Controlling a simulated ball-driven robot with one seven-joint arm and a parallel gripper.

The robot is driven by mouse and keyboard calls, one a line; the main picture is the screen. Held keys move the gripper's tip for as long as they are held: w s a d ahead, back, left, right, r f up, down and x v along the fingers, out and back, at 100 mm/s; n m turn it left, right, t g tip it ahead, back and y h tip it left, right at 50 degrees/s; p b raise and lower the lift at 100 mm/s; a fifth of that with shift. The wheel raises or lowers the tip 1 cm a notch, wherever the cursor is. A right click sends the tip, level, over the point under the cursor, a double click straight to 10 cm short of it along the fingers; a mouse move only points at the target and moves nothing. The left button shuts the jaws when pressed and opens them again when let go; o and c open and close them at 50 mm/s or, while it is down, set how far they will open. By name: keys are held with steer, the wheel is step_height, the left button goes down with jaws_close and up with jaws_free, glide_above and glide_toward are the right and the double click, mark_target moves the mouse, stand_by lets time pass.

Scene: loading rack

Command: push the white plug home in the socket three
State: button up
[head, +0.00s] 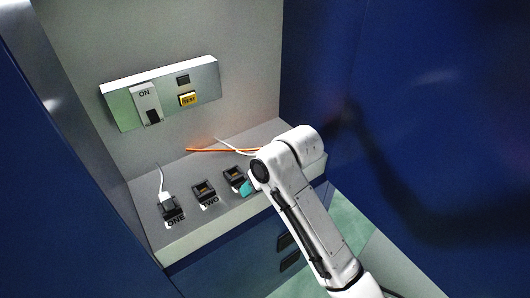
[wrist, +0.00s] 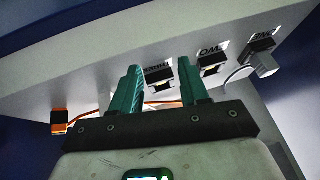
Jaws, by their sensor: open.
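Socket three (wrist: 160,76) is a black block on the shelf, with its label beside it. In the head view socket three (head: 233,173) is partly beside my gripper (head: 246,186), whose teal fingertip shows there. In the wrist view my gripper (wrist: 160,92) is open, its two teal fingers apart with socket three seen between them. A white plug (head: 167,197) with a white cable stands at socket one (head: 172,211); it also shows in the wrist view (wrist: 265,63). A second white cable (head: 235,146) runs behind my arm; its end is hidden. I cannot tell whether a plug sits in socket three.
Socket two (head: 204,193) stands between the others and looks empty. An orange cable (head: 205,150) lies along the shelf; an orange plug (wrist: 60,121) shows at the wrist view's left. Blue walls enclose the sides.

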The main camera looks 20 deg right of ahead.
steer(key=w+d+r+g+h, duration=0.1)
steer(key=w+d+r+h, duration=0.2)
steer(key=w+d+r, duration=0.6)
steer(key=b+x, duration=0.5)
steer(key=a+b+x, duration=0.1)
steer(key=b+x, duration=0.2)
steer(key=shift+w, duration=0.3)
steer(key=shift+x, duration=1.25)
steer(key=shift+w+a, duration=0.1)
jaws_close()
steer(key=shift+r, duration=0.1)
step_height(320, 180, up, 8)
steer(key=p, duration=0.7)
steer(key=shift+r, duration=0.1)
